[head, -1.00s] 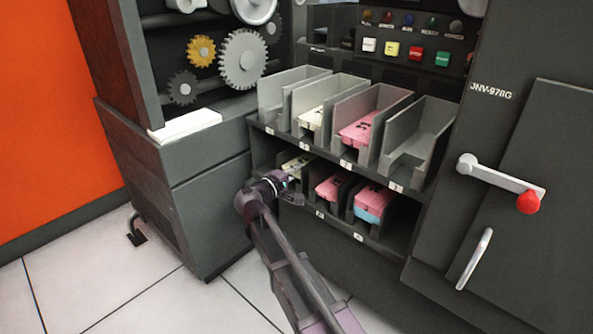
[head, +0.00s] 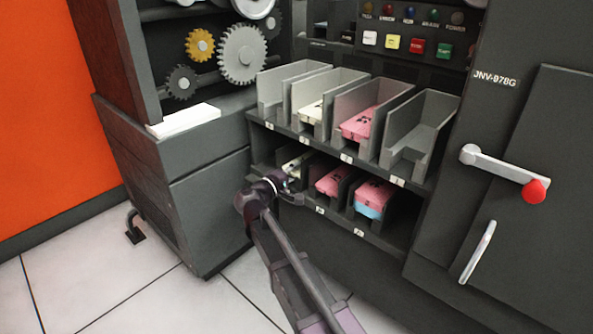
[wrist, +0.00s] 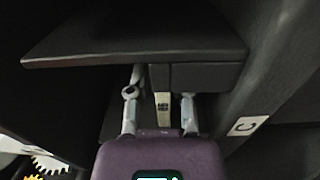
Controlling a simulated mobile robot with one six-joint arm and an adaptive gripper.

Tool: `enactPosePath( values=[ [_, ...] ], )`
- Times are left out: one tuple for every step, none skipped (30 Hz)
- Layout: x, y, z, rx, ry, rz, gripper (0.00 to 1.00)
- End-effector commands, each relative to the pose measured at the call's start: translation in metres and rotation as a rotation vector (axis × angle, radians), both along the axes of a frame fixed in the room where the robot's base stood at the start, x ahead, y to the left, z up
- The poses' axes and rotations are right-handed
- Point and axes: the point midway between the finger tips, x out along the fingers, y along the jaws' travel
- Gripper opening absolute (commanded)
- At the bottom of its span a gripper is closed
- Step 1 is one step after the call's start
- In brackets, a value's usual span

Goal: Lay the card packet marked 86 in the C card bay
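My gripper (head: 292,192) is at the mouth of the lower-left bay of the card rack. In the wrist view its two fingers (wrist: 159,112) stand apart. A narrow cream packet (wrist: 162,106) shows between and beyond them, with a gap to the left finger. In the head view a cream packet (head: 294,163) lies in that bay, partly hidden by my gripper. Its number is too small to read. A label reading C (wrist: 243,125) is on the rack edge, right of my gripper in the wrist view. I cannot tell which bay it marks in the head view.
Pink packets (head: 333,181) (head: 374,195) lie in other lower bays. The upper row holds a cream packet (head: 312,113) and a pink one (head: 360,123); its far-left and far-right bays (head: 420,138) look empty. A shelf (wrist: 140,45) overhangs my gripper. A lever (head: 503,172) is at right.

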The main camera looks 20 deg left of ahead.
Motion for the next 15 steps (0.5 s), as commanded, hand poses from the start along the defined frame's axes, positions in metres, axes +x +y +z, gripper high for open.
enactPosePath(
  values=[
    [0.0, 0.0, 0.0001, 0.0, 0.0, 0.0, 0.54],
    [0.0, 0.0, 0.0, 0.0, 0.0, 0.0, 0.54],
    [0.0, 0.0, 0.0, 0.0, 0.0, 0.0, 0.54],
    [0.0, 0.0, 0.0, 0.0, 0.0, 0.0, 0.54],
    [0.0, 0.0, 0.0, 0.0, 0.0, 0.0, 0.54],
    [0.0, 0.0, 0.0, 0.0, 0.0, 0.0, 0.54],
    [0.0, 0.0, 0.0, 0.0, 0.0, 0.0, 0.54],
    [0.0, 0.0, 0.0, 0.0, 0.0, 0.0, 0.54],
    [0.0, 0.0, 0.0, 0.0, 0.0, 0.0, 0.54],
    [0.0, 0.0, -0.0002, 0.0, 0.001, 0.0, 0.54],
    [0.0, 0.0, -0.0002, 0.0, 0.001, 0.0, 0.54],
    [-0.0003, 0.0001, -0.0002, 0.0, 0.001, 0.0, 0.54],
    [-0.0007, 0.0003, -0.0002, 0.0, 0.001, 0.0, 0.54],
    [-0.0013, 0.0005, -0.0002, 0.0, 0.001, 0.0, 0.54],
    [-0.0025, 0.001, -0.0001, 0.0, 0.001, 0.0, 0.54]
  ],
)
